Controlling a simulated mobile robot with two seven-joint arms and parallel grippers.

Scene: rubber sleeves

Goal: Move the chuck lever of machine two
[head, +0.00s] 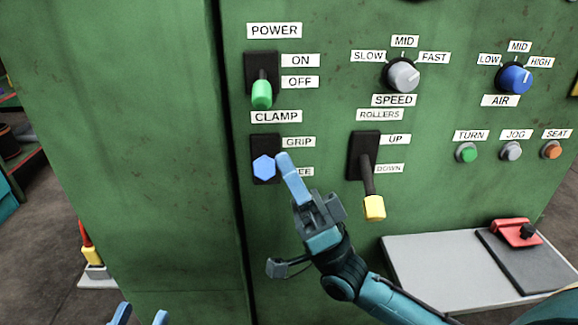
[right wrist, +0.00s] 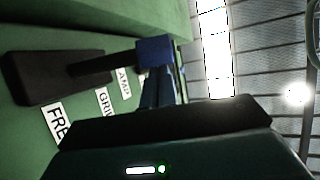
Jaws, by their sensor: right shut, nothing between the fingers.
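The chuck lever, under the CLAMP label, has a blue six-sided knob (head: 264,167) on a black plate (head: 265,142) between the GRIP and FREE labels. I see it nearly end-on in the head view. In the right wrist view its dark stem (right wrist: 95,65) stands out from the plate and ends in the blue knob (right wrist: 155,51). My right gripper (head: 282,160) is shut and empty, its fingertips right beside the knob; I cannot tell whether they touch it. My left gripper (head: 140,317) is open and empty at the bottom edge, away from the panel.
The green POWER lever (head: 261,94) is above, and the yellow-tipped ROLLERS lever (head: 374,207) hangs down to the right. Speed (head: 403,76) and air (head: 515,79) knobs and several buttons are further right. A grey shelf (head: 425,270) with a red device (head: 512,231) is below.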

